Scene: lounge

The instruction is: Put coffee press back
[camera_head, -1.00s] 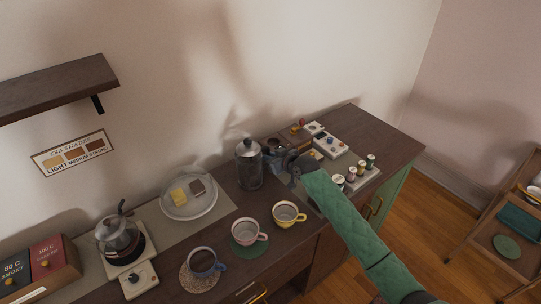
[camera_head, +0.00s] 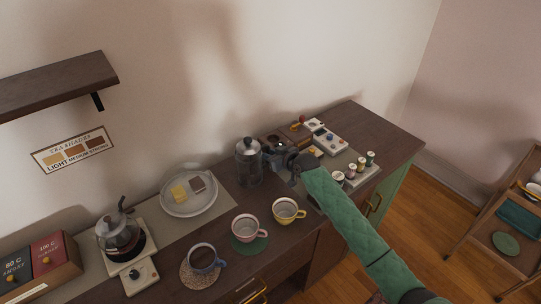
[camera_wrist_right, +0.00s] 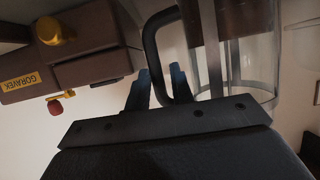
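My right gripper (camera_head: 278,158) is at the handle side, right of the press. Its blue fingers (camera_wrist_right: 160,85) are close together around the handle and look closed on it. I cannot tell whether the base touches the counter. My left gripper is out of view.
A brown box with brass and red knobs (camera_wrist_right: 70,55) is close beside the gripper. Three cups, including a yellow one (camera_head: 287,211), stand in front. A round plate (camera_head: 178,208) is left of the press.

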